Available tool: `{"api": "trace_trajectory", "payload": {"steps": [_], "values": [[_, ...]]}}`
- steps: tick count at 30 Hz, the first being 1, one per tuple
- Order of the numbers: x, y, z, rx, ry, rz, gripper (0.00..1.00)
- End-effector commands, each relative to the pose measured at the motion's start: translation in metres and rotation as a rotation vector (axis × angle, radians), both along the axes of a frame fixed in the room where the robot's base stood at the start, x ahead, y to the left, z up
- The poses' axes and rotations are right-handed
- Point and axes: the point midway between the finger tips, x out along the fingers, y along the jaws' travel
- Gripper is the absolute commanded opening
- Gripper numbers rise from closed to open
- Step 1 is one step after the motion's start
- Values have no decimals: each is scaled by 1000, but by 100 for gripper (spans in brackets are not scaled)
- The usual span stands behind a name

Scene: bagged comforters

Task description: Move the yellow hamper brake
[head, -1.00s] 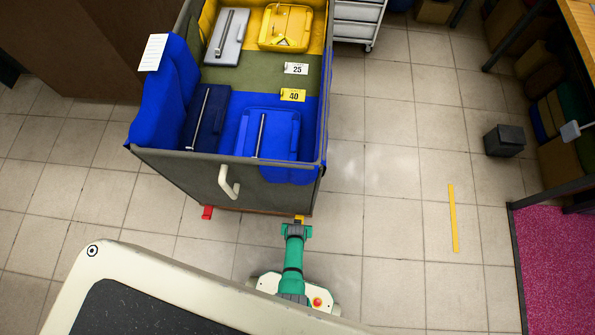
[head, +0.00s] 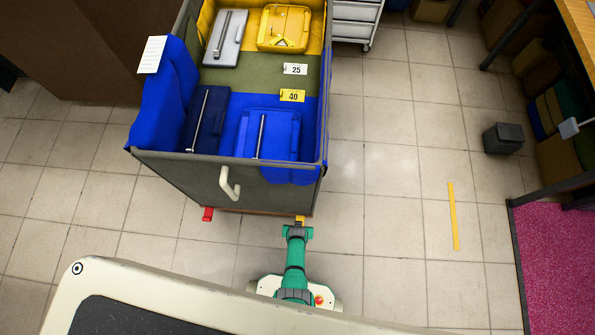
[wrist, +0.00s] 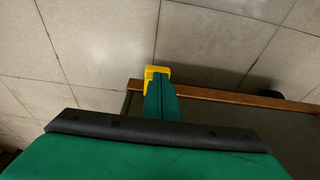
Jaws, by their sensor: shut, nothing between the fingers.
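The yellow brake (head: 300,218) is a small tab low at the hamper's near right corner. It also shows in the wrist view (wrist: 151,71), just beyond the fingertips. The hamper (head: 185,172) is a large grey-sided cart. A red tab (head: 207,214) sits low at its near left corner. My gripper (head: 297,229) is at the yellow brake. In the wrist view its green fingers (wrist: 160,82) are shut together with nothing between them. Their tips overlap the brake in the picture and seem to touch it. They hide part of the brake.
Blue, yellow and grey bagged items fill the hamper, with a curved handle (head: 230,184) on its near side. A dark bin (head: 503,138) and a yellow floor strip (head: 453,216) lie to the right. The tiled floor between is clear.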

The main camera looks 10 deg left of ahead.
Motion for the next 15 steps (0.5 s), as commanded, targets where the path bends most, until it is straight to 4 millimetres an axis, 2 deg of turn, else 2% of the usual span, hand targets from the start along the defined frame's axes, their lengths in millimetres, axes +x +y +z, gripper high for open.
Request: {"api": "trace_trajectory", "payload": {"steps": [1,15], "values": [[-9,-2,-4,-2,15,-3,0],[-6,-1,13,-2,11,-2,0]]}}
